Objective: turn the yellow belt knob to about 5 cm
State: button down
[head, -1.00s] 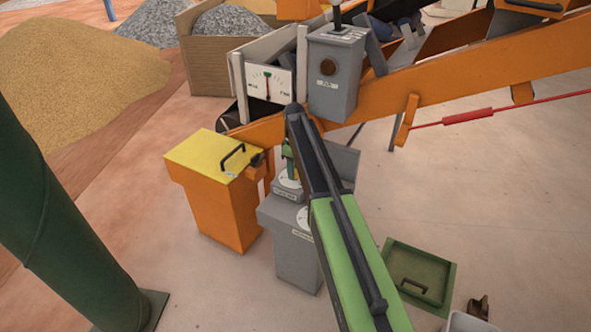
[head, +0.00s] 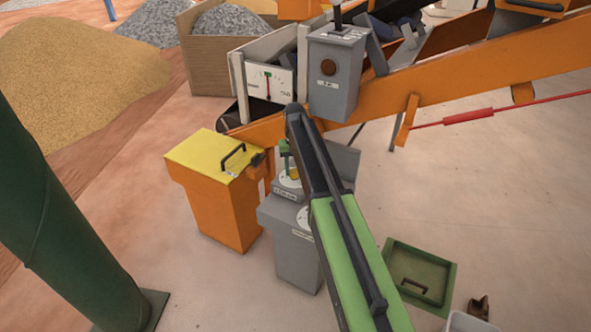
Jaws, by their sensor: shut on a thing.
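The yellow belt knob (head: 295,173) shows as a small yellow patch on a white dial (head: 289,182). The dial sits on top of a grey control box (head: 292,254), below a white gauge (head: 268,83) with a needle near its middle. My gripper (head: 288,160) is at the knob, shut on it. My arm, green and dark, covers most of the gripper and part of the dial. The dial's markings are too small to read.
An orange bin with a yellow lid (head: 204,157) stands just left of the control box. A grey box with a round brown button (head: 335,75) is above. A green tray (head: 421,275) lies on the floor at right. Open floor is to the right.

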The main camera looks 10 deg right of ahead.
jog(key=m, duration=0.4)
jog(key=shift+m, duration=0.3)
jog(key=m, duration=0.3)
jog(key=shift+m, duration=0.4)
jog(key=m, duration=0.4)
jog(key=shift+s, duration=0.1)
jog(key=shift+m, duration=2)
jog(key=shift+d, duration=0.1)
jog(key=c, duration=0.8)
grip_release()
jog(key=shift+c, duration=0.2)
jog(key=shift+r, duration=0.1)
